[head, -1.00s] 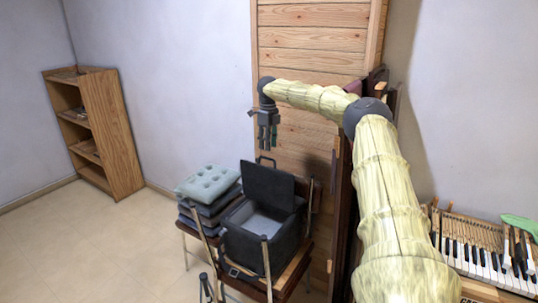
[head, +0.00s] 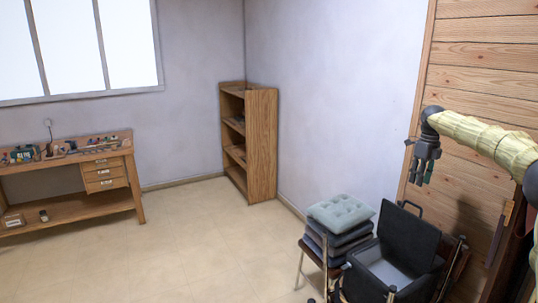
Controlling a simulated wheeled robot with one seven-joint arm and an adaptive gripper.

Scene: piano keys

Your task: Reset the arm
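My gripper (head: 423,171) hangs pointing down at the right side of the head view, in front of the wood-panelled part of the wall. It is above and a little behind the open black case (head: 409,230), apart from it. Nothing shows between its fingers. The fingers look slightly apart, but they are small and dark, so I cannot tell how far open they are. My arm reaches in from the right edge.
The black case rests on a chair at the lower right. A stack of cushions (head: 341,213) stands beside it. A wooden shelf (head: 262,150) is in the corner, and a workbench (head: 115,150) with small tools stands at the left. The tiled floor (head: 190,235) between is clear.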

